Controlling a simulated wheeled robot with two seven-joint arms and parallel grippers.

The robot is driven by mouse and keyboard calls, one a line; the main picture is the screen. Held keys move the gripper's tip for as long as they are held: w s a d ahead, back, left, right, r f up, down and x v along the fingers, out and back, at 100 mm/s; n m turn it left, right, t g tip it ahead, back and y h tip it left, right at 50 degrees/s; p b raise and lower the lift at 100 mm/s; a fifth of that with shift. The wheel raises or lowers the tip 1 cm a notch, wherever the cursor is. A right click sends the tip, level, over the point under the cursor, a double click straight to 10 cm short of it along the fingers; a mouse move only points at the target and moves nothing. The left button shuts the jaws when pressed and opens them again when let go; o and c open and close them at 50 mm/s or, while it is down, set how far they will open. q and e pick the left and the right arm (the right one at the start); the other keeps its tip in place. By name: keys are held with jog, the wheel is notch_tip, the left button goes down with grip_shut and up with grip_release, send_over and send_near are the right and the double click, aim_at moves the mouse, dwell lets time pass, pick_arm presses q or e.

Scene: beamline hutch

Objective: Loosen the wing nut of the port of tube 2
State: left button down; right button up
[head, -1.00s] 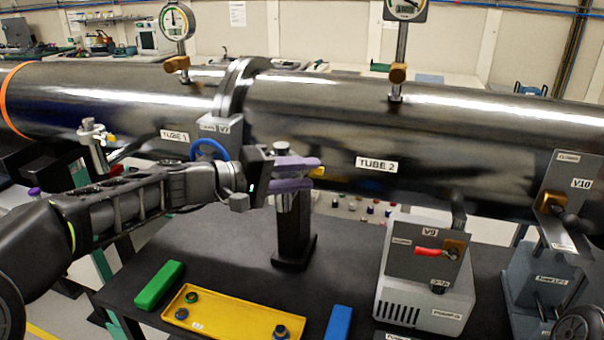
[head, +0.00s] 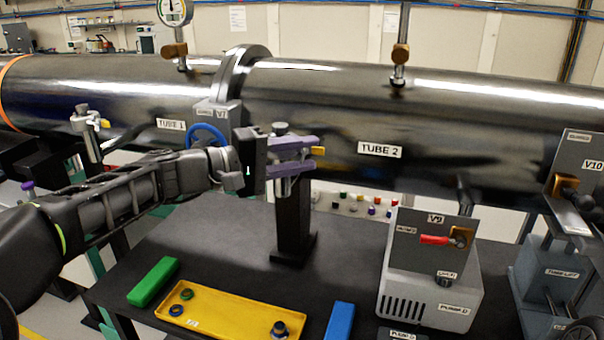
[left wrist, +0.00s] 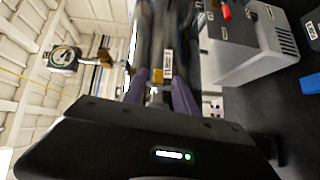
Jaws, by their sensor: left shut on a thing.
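TUBE 2 (head: 470,125) is the long dark pipe on the right, with its label (head: 380,150). A port with a pale metal fitting (head: 281,128) stands on a black post in front of it. My left gripper (head: 312,157) is at this port, its purple fingers pointing right. They are shut on a small yellow wing nut (head: 318,151), whose end shows between the fingertips. The wing nut also shows in the left wrist view (left wrist: 157,75) between the fingers. Most of the clamp is hidden behind the fingers. My right gripper is not in view.
Valve V7 with a blue handwheel (head: 207,135) sits just left of the gripper. A yellow tray (head: 225,322), a green block (head: 153,281) and a blue block (head: 340,322) lie on the black table. A pump with panel V9 (head: 430,290) stands right.

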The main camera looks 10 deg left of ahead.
pick_arm(q)
jog(key=shift+f, duration=0.15)
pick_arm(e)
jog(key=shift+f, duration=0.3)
pick_arm(q)
jog(key=c, duration=1)
grip_release()
jog(key=shift+o, duration=0.2)
jog(key=shift+s+a, duration=0.4)
jog(key=shift+a, duration=0.1)
jog(key=b+v, duration=0.2)
jog(key=v, duration=0.4)
jog(key=shift+s, duration=0.25)
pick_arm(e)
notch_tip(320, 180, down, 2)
pick_arm(q)
jog(key=shift+a, duration=0.15)
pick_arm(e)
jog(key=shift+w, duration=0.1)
